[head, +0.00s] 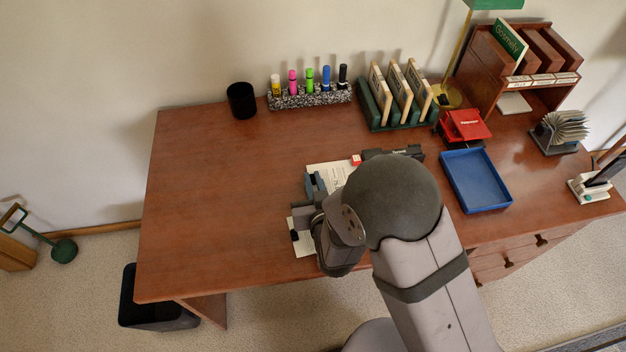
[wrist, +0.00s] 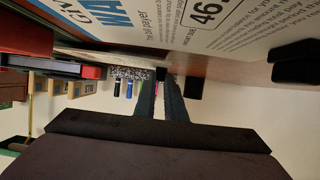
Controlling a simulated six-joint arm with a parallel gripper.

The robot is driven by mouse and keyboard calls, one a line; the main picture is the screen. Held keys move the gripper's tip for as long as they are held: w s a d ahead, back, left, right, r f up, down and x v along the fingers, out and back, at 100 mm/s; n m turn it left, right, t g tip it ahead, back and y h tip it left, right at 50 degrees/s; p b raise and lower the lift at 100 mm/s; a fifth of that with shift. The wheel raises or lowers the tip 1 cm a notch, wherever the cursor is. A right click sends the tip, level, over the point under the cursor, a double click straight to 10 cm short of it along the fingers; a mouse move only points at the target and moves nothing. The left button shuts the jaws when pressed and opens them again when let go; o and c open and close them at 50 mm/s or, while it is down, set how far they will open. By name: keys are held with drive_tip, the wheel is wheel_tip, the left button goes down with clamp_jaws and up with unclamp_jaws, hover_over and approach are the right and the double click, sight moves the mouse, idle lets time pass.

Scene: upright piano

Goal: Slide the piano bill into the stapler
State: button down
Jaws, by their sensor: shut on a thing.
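The piano bill (head: 334,172) is a white printed sheet at the desk's front middle, partly hidden by my gripper and arm. Its printed face fills the top of the wrist view (wrist: 200,22). My gripper (head: 314,186) is shut on the bill. Its two grey-blue fingers show close together in the wrist view (wrist: 161,84); the exact grip point is hard to see. The black, long stapler (head: 394,152) lies just right of the bill, with a red-and-white end facing it. Whether the bill's edge is between the jaws is unclear.
A red punch-like device (head: 463,125) and a blue tray (head: 476,181) stand right of the stapler. A marker holder (head: 310,97), black cup (head: 241,100) and green rack (head: 374,113) line the back. The desk's left half (head: 205,190) is clear.

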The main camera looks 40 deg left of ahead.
drive_tip(key=shift+w+d, duration=0.7)
idle(0.5)
idle(0.7)
drive_tip(key=c, duration=1.3)
unclamp_jaws()
drive_tip(key=shift+o, duration=0.2)
drive_tip(key=shift+r+p, duration=2.45)
drive_tip(key=shift+r, duration=1.05)
